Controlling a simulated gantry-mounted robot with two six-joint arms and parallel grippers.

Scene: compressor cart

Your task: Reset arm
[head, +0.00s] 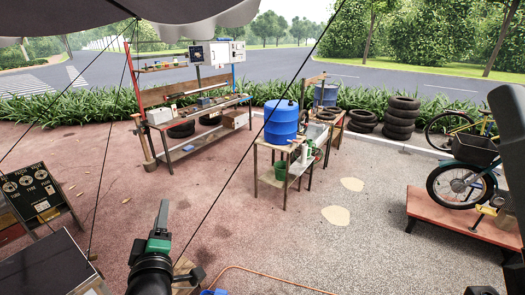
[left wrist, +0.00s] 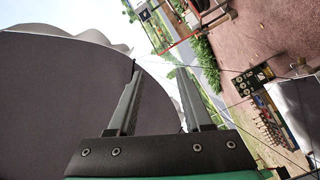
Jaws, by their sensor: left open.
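My left gripper (head: 162,212) is raised in the lower left of the head view, pointing up, with nothing in it. In the left wrist view my left gripper (left wrist: 160,88) shows two grey fingers standing apart, open and empty. My right gripper cannot be made out in either view.
A panel with dials (head: 36,190) stands at the left. A workbench (head: 195,135), a blue barrel (head: 282,121) on a small table, stacked tires (head: 399,118) and a bicycle on a red platform (head: 455,212) stand farther off.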

